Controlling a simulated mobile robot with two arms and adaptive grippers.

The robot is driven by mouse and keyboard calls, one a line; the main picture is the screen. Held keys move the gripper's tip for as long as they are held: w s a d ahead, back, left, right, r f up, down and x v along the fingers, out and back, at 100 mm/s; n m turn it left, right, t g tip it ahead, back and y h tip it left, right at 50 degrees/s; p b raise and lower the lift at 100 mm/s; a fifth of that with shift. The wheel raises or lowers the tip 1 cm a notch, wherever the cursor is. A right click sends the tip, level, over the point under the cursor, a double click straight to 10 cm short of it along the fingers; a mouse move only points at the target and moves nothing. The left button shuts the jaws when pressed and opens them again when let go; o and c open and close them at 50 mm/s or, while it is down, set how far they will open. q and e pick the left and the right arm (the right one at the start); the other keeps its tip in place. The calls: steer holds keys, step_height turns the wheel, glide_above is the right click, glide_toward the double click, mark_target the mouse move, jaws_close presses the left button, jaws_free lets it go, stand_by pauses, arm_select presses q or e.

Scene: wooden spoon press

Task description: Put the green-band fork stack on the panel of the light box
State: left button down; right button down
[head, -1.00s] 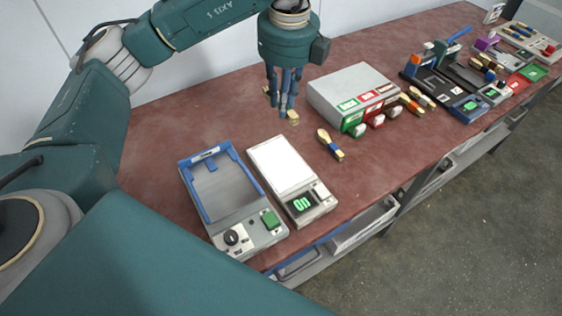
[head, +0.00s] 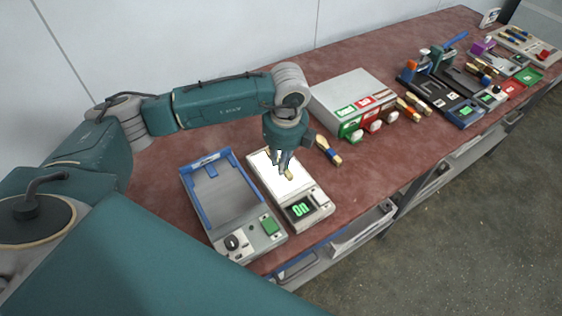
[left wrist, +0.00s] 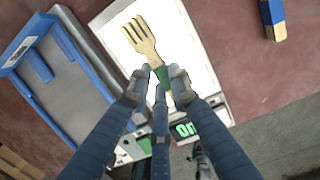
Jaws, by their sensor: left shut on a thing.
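The green-band fork stack (left wrist: 143,45) is pale wood with a green band, seen in the left wrist view between my fingers. My left gripper (left wrist: 160,78) is shut on it at the green band. In the head view the left gripper (head: 283,168) is over the light box, and a bit of the fork stack (head: 289,174) shows below its fingers. The light box (head: 320,210) has a bright white panel (head: 262,166) and a green lit display. Whether the stack touches the panel I cannot tell. My right gripper is not in view.
A blue-framed grey tray device (head: 222,195) stands just left of the light box. A blue-band wooden stack (head: 328,151) lies to its right. A grey dispenser box (head: 352,98) with coloured labels stands behind. More devices fill the far right of the bench.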

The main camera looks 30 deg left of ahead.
arm_select(q)
steer(key=shift+f, duration=0.55)
steer(key=shift+f, duration=0.1)
steer(key=c, duration=2)
jaws_free()
steer(key=shift+f, duration=0.1)
steer(key=o, duration=0.4)
